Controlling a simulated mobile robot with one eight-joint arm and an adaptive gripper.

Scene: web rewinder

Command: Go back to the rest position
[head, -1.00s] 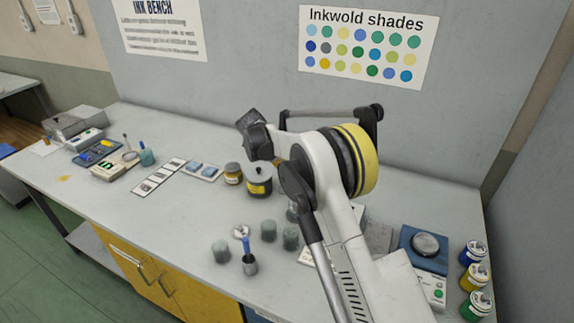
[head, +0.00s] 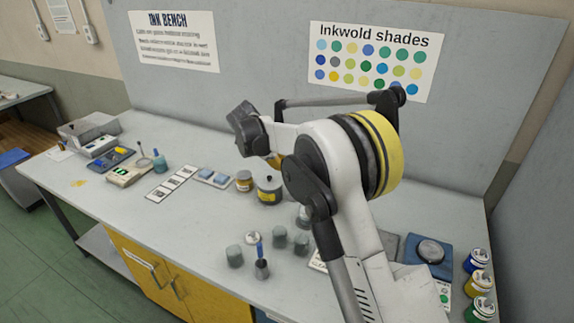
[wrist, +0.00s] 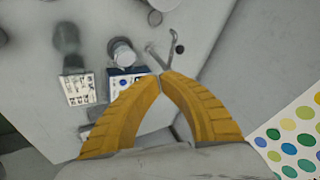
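My gripper (wrist: 161,76) shows in the wrist view with its two ribbed yellow fingers brought together at the tips. Nothing shows held between them. A forked grey metal item (wrist: 162,55) appears just beyond the fingertips; I cannot tell whether it is far below them. In the head view my arm is folded up above the bench (head: 115,187), its white and dark links covering part of the middle. The fingers cannot be made out clearly there.
Ink jars (head: 480,283) line the right edge. A back panel (head: 265,50) rises behind the bench.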

